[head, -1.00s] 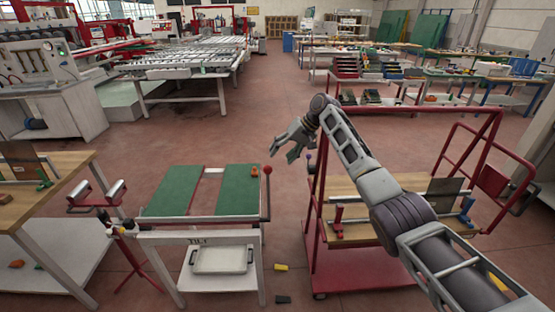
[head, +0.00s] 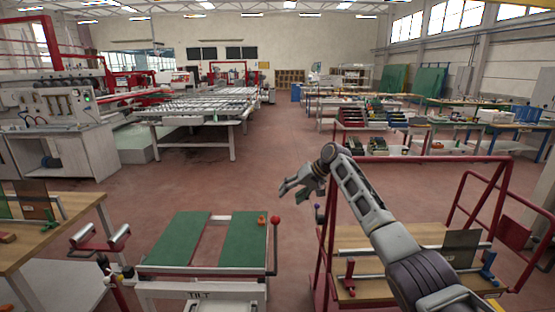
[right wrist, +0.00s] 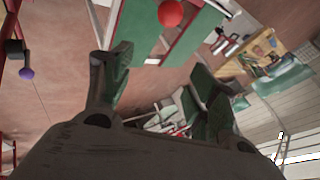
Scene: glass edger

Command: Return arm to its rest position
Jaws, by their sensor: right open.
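My right arm reaches in from the lower right of the head view, over the red-framed cart. Its gripper (head: 302,186) hangs in the air between the cart and the green-topped tilt table. The gripper is open and empty. In the right wrist view its two fingers (right wrist: 160,95) stand apart with nothing between them. My left arm and left gripper do not show in either view.
The red-framed cart (head: 322,235) with a wooden deck stands at right, under my arm. The tilt table (head: 245,240) with green pads and a red knob (head: 275,219) is left of it. A wooden bench (head: 70,225) stands far left. Open floor (head: 215,180) lies beyond.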

